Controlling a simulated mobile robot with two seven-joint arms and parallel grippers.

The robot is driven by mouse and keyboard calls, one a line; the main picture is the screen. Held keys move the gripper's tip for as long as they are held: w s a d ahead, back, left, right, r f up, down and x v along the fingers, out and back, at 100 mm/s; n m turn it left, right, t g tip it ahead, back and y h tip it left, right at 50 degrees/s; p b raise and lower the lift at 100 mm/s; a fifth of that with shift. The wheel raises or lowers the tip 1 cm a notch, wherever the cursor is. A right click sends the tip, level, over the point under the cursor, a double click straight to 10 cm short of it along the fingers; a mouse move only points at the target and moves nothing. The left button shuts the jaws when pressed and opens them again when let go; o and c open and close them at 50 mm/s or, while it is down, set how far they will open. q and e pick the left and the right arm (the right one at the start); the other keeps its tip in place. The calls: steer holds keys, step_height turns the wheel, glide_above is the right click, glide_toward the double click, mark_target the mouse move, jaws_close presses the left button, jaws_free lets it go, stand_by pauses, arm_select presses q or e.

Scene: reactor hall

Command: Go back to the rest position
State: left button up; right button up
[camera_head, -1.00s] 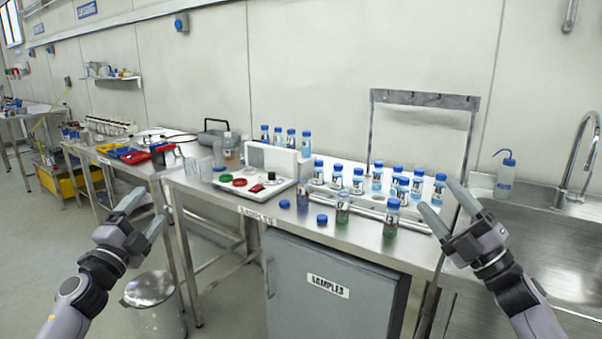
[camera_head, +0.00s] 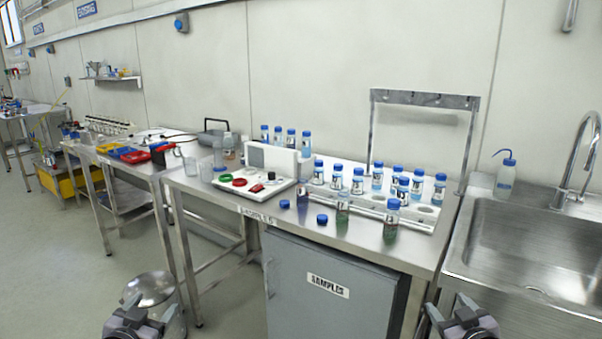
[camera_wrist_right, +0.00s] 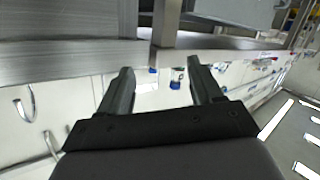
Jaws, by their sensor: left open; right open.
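My left gripper (camera_head: 143,308) is low at the bottom edge of the head view, in front of the metal bin. It is open and empty. My right gripper (camera_head: 450,306) is low at the bottom edge too, in front of the sink unit and below the bench top. It is open and empty. In the right wrist view the two fingers (camera_wrist_right: 160,85) stand apart with nothing between them. Most of both arms is out of the head view.
A steel bench (camera_head: 259,221) carries several blue-capped bottles (camera_head: 391,218) and a white device (camera_head: 255,190). A grey cabinet (camera_head: 322,300) labelled SAMPLES stands below. A sink (camera_head: 530,245) is at right, a metal bin (camera_head: 152,287) at lower left. Floor at left is clear.

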arm_select(q)
steer(key=s+d+f+g, duration=0.1)
steer(key=s+d+f, duration=0.2)
steer(key=s, duration=0.7)
steer(key=s+d+f+g+h, duration=0.1)
steer(key=s+d+f, duration=0.3)
steer(key=s+f, duration=0.4)
steer(key=s+d+f+n+g+h, duration=0.1)
steer(key=s+d+f+g, duration=0.2)
steer(key=s, duration=0.9)
step_height(320, 180, down, 3)
steer(key=shift+s+d+r, duration=0.2)
steer(key=shift+d, duration=0.45)
arm_select(e)
steer(key=s+a+f+g, duration=0.1)
steer(key=s+a+f, duration=0.2)
steer(key=s, duration=0.7)
steer(key=s+a+f+g+y, duration=0.1)
steer(key=s+a+f, duration=0.3)
steer(key=s+f, duration=0.4)
steer(key=s+a+f+m+g+y, duration=0.1)
steer(key=s+a+f+g, duration=0.2)
steer(key=s, duration=0.9)
step_height(320, 180, down, 3)
steer(key=shift+s+a+r, duration=0.2)
steer(key=shift+a, duration=0.45)
